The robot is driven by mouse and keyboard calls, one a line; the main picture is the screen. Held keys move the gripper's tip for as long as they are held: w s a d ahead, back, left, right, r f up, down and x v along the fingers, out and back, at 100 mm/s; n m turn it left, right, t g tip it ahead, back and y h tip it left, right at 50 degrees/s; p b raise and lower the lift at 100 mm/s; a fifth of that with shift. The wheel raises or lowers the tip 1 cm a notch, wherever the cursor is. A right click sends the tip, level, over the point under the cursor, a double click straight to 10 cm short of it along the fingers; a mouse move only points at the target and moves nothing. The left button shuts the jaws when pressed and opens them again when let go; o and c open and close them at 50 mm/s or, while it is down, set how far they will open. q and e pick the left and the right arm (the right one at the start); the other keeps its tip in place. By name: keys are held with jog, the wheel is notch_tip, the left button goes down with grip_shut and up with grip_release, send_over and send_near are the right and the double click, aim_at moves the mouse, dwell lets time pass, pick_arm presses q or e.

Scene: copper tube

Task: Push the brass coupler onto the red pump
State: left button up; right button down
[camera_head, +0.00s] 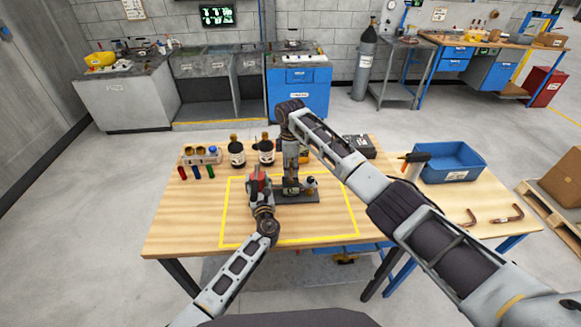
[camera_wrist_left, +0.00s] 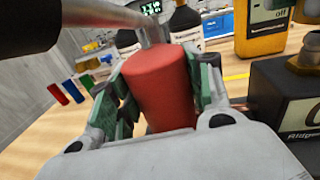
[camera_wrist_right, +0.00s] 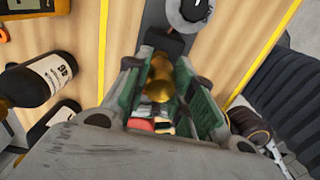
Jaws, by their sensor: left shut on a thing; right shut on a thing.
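The red pump (camera_wrist_left: 160,92) is a red cylinder with a metal neck on top. My left gripper (camera_wrist_left: 163,80) is shut around it, and the pump also shows in the head view (camera_head: 257,180). The brass coupler (camera_wrist_right: 160,76) is a rounded brass piece between the green pads of my right gripper (camera_wrist_right: 166,68), which is shut on it. In the head view my right gripper (camera_head: 291,184) points down, just right of my left gripper (camera_head: 260,187). The coupler is hidden there by my right gripper, and I cannot tell whether it touches the pump.
A dark base plate (camera_head: 305,198) with a device lies inside the yellow outline on the table. A blue bin (camera_head: 450,163) and copper pieces (camera_head: 508,214) are at the right. The table's front is clear.

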jog(key=shift+f, duration=0.1)
dwell(0.3)
jog(key=shift+f, duration=0.8)
jog(key=shift+f, duration=0.6)
dwell(0.8)
jog(key=c, duration=1.1)
grip_release()
jog(key=shift+r, duration=0.1)
jog(key=shift+r, duration=5.85)
pick_arm(q)
jog(key=o, duration=1.5)
